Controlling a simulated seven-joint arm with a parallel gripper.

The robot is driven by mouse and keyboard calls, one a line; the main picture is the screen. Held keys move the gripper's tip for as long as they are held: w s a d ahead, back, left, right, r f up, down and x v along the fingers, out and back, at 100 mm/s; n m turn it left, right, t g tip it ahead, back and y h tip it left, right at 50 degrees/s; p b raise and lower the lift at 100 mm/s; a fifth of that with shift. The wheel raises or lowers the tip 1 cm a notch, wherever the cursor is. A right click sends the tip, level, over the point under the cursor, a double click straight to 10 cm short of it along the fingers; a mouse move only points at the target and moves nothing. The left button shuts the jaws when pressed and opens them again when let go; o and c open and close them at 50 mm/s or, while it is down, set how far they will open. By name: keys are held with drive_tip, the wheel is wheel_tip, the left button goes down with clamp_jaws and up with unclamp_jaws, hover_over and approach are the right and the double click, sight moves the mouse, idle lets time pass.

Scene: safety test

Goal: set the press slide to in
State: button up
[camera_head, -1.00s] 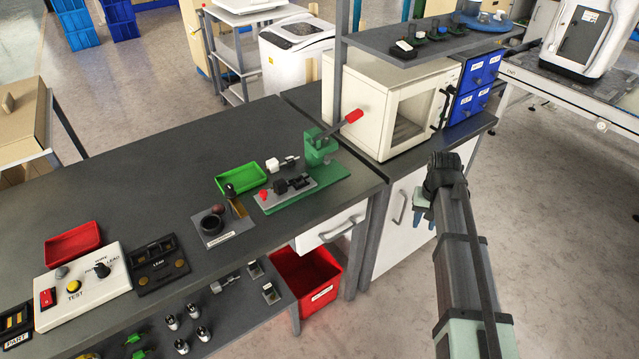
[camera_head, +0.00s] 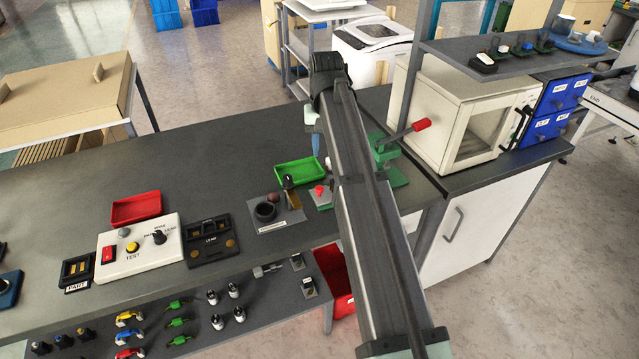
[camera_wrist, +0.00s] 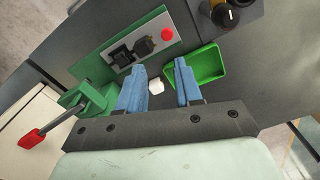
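The green press (camera_head: 388,152) with its red-tipped lever (camera_head: 408,130) stands on the bench, partly hidden behind my arm in the head view. In the wrist view the press (camera_wrist: 92,98) is at the left, with its lever's red handle (camera_wrist: 31,142) at lower left. A grey plate (camera_wrist: 150,47) on the green base carries a black slide piece (camera_wrist: 142,46) and a red knob (camera_wrist: 167,34). The knob also shows in the head view (camera_head: 320,190). My gripper (camera_wrist: 159,70) is open and empty above the bench, its blue fingers apart. A small white piece (camera_wrist: 156,87) shows between them.
A green tray (camera_head: 300,172) lies left of the press; it also shows in the wrist view (camera_wrist: 208,64). A holder with a black ring (camera_head: 266,212) stands nearby. The white cabinet (camera_head: 462,115) is right of the press. The bench's left rear is clear.

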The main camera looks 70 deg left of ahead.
sight(319, 188)
drive_tip(key=f, duration=0.4)
drive_tip(key=s+f, duration=0.1)
drive_tip(key=f, duration=0.8)
drive_tip(key=shift+s+a+f, duration=0.1)
drive_tip(key=shift+s+a, duration=0.05)
drive_tip(key=shift+a, duration=0.1)
clamp_jaws()
